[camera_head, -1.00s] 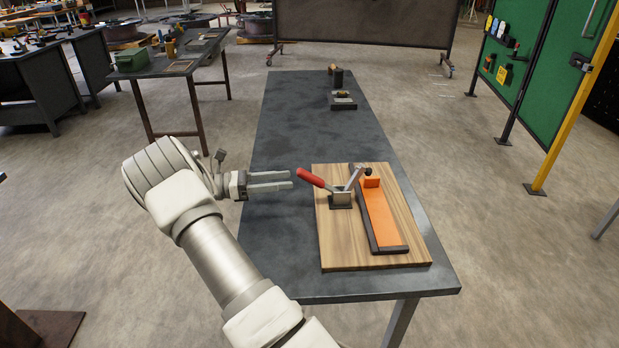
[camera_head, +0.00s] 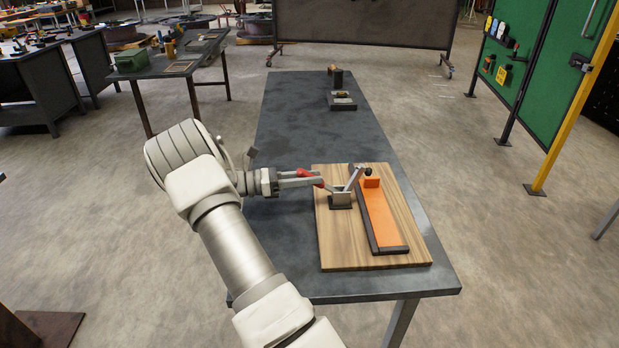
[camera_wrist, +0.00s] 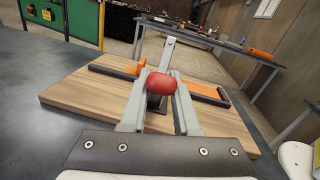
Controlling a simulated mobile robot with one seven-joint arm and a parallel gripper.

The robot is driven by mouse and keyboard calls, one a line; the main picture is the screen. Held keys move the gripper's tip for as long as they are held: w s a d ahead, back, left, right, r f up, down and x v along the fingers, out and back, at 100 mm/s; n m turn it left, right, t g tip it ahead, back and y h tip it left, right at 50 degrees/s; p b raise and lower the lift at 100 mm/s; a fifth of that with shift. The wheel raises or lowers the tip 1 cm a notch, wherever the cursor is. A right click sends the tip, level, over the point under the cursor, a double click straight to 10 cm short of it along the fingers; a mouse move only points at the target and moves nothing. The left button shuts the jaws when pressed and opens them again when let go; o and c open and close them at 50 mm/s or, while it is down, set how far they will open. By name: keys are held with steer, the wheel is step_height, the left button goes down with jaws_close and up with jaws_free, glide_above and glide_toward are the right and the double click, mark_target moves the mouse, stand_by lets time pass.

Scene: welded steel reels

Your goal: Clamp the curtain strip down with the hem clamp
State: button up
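The hem clamp (camera_head: 341,199) stands on a wooden board, its red-handled lever tilted to the left and its metal arm raised toward a black tip. The orange curtain strip (camera_head: 381,218) lies flat in a dark frame to the right of the clamp. My gripper (camera_head: 318,178) is at the red handle, with one finger on each side of it. In the wrist view, the rounded end of the red handle (camera_wrist: 161,83) sits between the two spread fingers (camera_wrist: 160,100). I see no clear closing on it. The fingers partly hide the handle in the head view.
The wooden board (camera_head: 333,248) lies on the near part of a dark steel table (camera_head: 290,130). A small dark block with a cylinder (camera_head: 342,101) stands at the table's far end. The table between is clear. A side table (camera_head: 170,68) stands at the left.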

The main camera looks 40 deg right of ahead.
jaws_close()
stand_by(1.0)
